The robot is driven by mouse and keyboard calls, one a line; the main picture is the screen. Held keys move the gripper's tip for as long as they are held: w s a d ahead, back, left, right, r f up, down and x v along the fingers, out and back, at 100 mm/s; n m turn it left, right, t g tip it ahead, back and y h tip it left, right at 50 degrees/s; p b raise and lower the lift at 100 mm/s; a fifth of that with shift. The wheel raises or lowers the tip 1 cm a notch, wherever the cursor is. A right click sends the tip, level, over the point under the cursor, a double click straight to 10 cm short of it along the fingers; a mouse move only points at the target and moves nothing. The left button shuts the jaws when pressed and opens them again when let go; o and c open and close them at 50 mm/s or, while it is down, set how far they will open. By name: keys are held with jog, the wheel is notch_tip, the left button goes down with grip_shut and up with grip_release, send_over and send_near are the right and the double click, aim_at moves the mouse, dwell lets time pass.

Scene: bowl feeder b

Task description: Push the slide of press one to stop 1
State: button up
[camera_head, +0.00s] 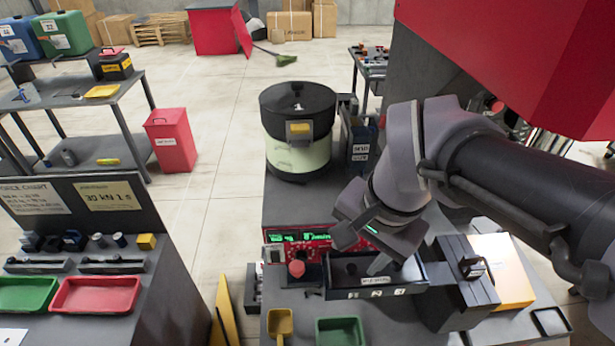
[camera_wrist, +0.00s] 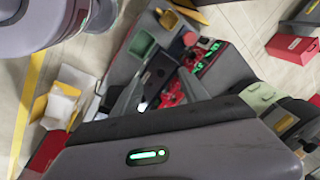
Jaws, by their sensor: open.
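The bench (camera_head: 285,205) carries a black tray-like unit (camera_head: 405,290) with a pale label and markings on its front face. My gripper (camera_head: 378,262) is over this unit, pointing down, open, with nothing seen between the fingers. I cannot tell whether the fingers touch it. To its right is a dark block with a black knob (camera_head: 472,267), beside a tan panel (camera_head: 500,270). I cannot tell for sure which part is the slide of press one, and I cannot read a stop 1 mark. The wrist view shows the dark unit (camera_wrist: 157,72) in front of my gripper, partly hidden by it.
A red panel with green digits (camera_head: 300,236) and a red button (camera_head: 296,268) are left of the unit. A black and pale green drum marked 1 (camera_head: 297,130) stands behind. A green bin (camera_head: 340,332) and yellow scoop (camera_head: 281,322) lie in front.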

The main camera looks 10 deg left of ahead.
notch_tip(320, 180, up, 5)
jog(key=g+h+p, duration=0.1)
jog(key=g+p, duration=0.1)
jog(key=p, duration=0.6)
send_over(297, 265)
jog(key=d, duration=0.3)
jog(key=a+p, duration=0.1)
jog(key=a, duration=0.2)
jog(key=shift+m+h, duration=0.4)
notch_tip(297, 265, down, 18)
jog(key=b, duration=0.2)
jog(key=shift+s+b, duration=0.1)
jog(key=shift+b, duration=0.25)
jog(key=shift+c, duration=0.2)
grip_shut()
jog(key=shift+r, duration=0.1)
